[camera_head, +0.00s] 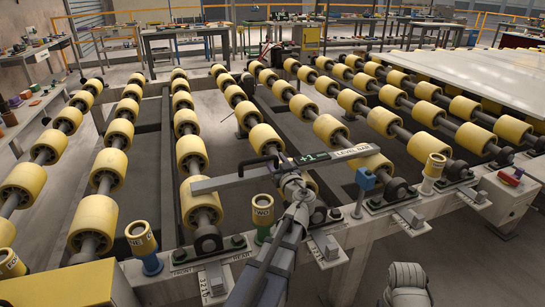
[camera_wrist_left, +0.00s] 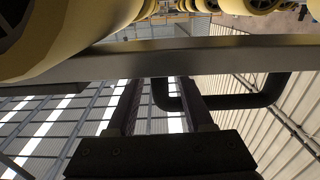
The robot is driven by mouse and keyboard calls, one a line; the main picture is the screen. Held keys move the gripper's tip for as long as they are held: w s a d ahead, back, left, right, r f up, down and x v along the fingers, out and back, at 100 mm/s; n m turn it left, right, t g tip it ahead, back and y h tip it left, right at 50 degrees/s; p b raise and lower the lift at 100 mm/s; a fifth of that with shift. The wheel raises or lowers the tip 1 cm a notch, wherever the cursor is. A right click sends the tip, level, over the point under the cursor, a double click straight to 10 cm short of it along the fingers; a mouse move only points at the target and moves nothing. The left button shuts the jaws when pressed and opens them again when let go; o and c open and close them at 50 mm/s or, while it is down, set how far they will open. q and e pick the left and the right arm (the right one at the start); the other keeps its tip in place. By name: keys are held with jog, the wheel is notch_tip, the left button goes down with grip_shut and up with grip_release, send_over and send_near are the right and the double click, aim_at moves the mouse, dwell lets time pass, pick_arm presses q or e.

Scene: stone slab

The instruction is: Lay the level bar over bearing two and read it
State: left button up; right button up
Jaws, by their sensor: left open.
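The level bar (camera_head: 230,182), a long grey bar, lies crosswise over the roller ends. It has a black handle (camera_head: 258,162), a dark display that seems to read "+1" (camera_head: 312,158), and a "LEVEL BAR" label. Dark bearing blocks (camera_head: 208,238) stand along the front beam. I cannot tell whether the bar touches one.
Yellow-capped posts, one green-based (camera_head: 263,214) and one blue-based (camera_head: 143,240), stand by the beam. A blue block on a post (camera_head: 365,179) stands right of the gripper. Yellow rollers (camera_head: 192,154) fill the middle. A box with red items (camera_head: 510,195) is at right.

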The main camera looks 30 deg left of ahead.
pick_arm(q)
jog(key=v, duration=0.9)
jog(key=shift+s+d, duration=0.1)
pick_arm(e)
jog(key=shift+d, duration=0.1)
